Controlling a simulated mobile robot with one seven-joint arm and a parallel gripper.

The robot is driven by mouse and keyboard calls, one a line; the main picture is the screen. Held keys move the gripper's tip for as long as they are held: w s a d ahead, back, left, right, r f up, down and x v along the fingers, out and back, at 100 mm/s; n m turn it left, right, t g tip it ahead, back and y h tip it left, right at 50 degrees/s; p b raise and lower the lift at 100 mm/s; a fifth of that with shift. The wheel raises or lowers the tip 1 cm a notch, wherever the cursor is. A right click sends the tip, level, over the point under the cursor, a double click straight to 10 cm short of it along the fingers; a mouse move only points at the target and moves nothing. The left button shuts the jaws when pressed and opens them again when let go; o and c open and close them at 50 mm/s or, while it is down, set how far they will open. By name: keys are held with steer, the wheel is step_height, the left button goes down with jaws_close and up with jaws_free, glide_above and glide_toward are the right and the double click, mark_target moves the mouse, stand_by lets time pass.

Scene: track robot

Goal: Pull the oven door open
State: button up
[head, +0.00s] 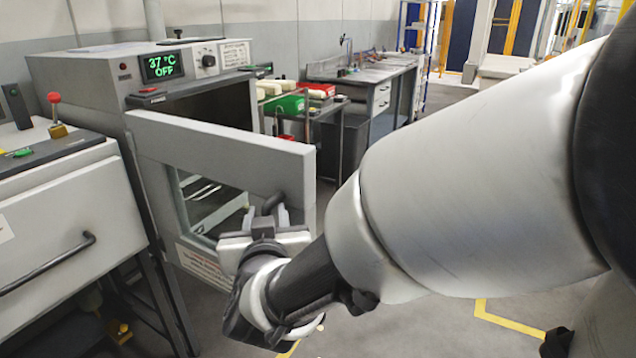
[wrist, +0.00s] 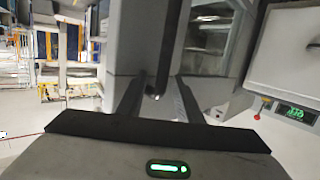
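The oven (head: 100,75) stands at the left in the head view, with a green display reading 37 °C OFF. Its grey door (head: 225,150) with a glass window stands swung open, hinged at the left, and the dark oven inside shows above it. My gripper (head: 268,215) is at the door's free right edge. In the wrist view a dark bar handle (wrist: 168,45) runs between my two fingers (wrist: 158,90). The fingers stand apart, with a narrow gap visible on each side of the bar. Contact with the handle cannot be made out.
A grey cabinet (head: 60,205) with a handle and a red-knobbed lever stands left of the oven. Behind the door are a cart with green (head: 285,104) and red bins and a workbench (head: 370,75). Grey floor (head: 420,325) with yellow lines is open in front.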

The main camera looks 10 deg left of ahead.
steer(key=s+a+b, duration=0.1)
steer(key=s+a, duration=0.4)
steer(key=s, duration=0.3)
steer(key=s+a, duration=0.5)
steer(key=s, duration=0.3)
steer(key=shift+s+a+r+b, duration=0.3)
steer(key=shift+r+b, duration=0.05)
steer(key=shift+b, duration=0.05)
stand_by(1.0)
steer(key=shift+f, duration=0.1)
